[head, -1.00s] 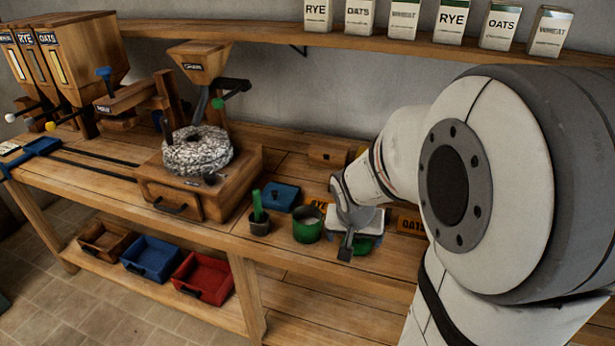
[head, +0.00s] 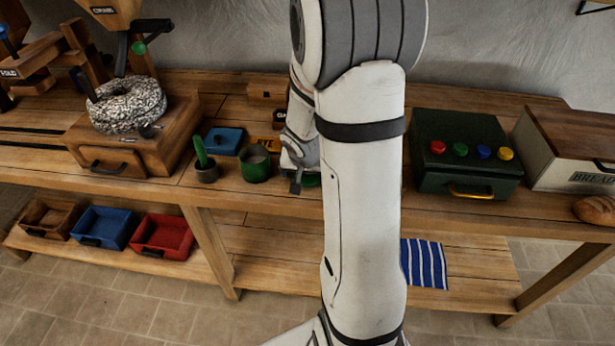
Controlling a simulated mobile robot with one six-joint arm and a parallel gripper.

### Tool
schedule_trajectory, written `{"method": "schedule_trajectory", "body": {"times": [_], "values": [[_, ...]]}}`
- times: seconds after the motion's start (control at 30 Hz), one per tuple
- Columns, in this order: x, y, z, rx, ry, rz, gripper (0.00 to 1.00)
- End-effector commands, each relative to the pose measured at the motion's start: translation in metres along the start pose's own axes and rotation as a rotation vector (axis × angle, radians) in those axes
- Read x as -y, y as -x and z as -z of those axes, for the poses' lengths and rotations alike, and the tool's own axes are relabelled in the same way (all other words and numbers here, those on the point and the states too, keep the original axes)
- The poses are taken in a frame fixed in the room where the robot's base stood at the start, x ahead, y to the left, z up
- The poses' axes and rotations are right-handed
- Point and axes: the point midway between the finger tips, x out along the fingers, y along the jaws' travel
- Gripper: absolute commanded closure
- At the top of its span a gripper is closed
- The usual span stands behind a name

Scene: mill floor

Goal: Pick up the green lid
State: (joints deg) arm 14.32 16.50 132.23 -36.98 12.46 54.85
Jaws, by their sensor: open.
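My gripper (head: 296,184) hangs low over the front of the bench, just right of the green pot (head: 256,165). It is open, and one dark finger shows clearly. A green thing (head: 312,181) shows low beside and behind the fingers, under a pale flat piece. It is mostly hidden by my arm, and I cannot tell whether it is the green lid. I cannot tell whether the gripper touches it.
A dark cup (head: 206,173) with a green handle and a blue lidded box (head: 224,140) stand left of the gripper. The millstone (head: 127,104) is further left. A dark stove (head: 465,150) with coloured knobs and a bread box (head: 570,150) stand right.

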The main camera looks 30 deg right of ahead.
Motion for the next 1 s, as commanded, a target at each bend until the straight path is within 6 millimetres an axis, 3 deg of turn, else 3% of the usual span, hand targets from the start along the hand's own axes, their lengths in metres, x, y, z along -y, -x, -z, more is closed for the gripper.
{"method": "schedule_trajectory", "body": {"times": [0.2, 0.8, 1.0], "values": [[0.0003, -0.0003, 0.0003, -0.001, 0.001, 0.0, 0.05], [0.0009, 0.0, 0.0, -0.001, 0.002, 0.001, 0.53], [0.001, 0.001, 0.0004, -0.001, 0.003, 0.001, 0.53]]}}
